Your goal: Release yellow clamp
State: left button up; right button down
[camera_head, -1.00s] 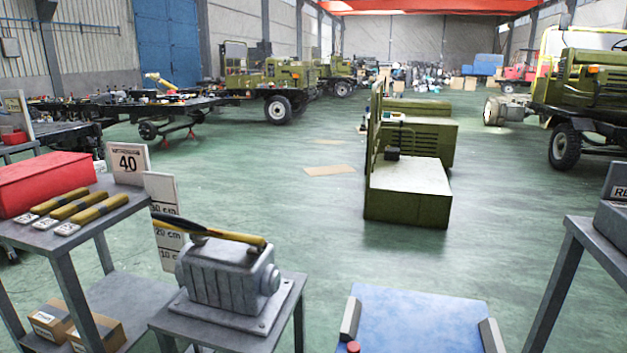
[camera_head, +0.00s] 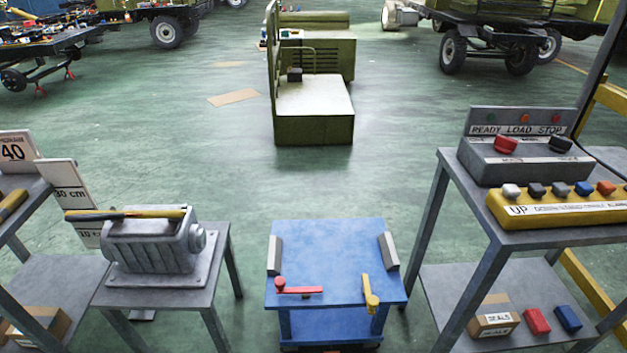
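Grey angled side blocks stand at the left (camera_head: 274,255) and right (camera_head: 388,251) edges of the top. Nothing lies between them. Neither of my grippers shows in the head view.
A grey machine with a yellow-and-black lever (camera_head: 150,245) stands on a table at left. At right, a rack holds a READY LOAD STOP panel (camera_head: 525,155) and a yellow button box (camera_head: 560,205). Green floor beyond the cart is clear up to an olive vehicle body (camera_head: 313,110).

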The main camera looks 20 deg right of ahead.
aim_at(372, 300)
jog(key=z, duration=1)
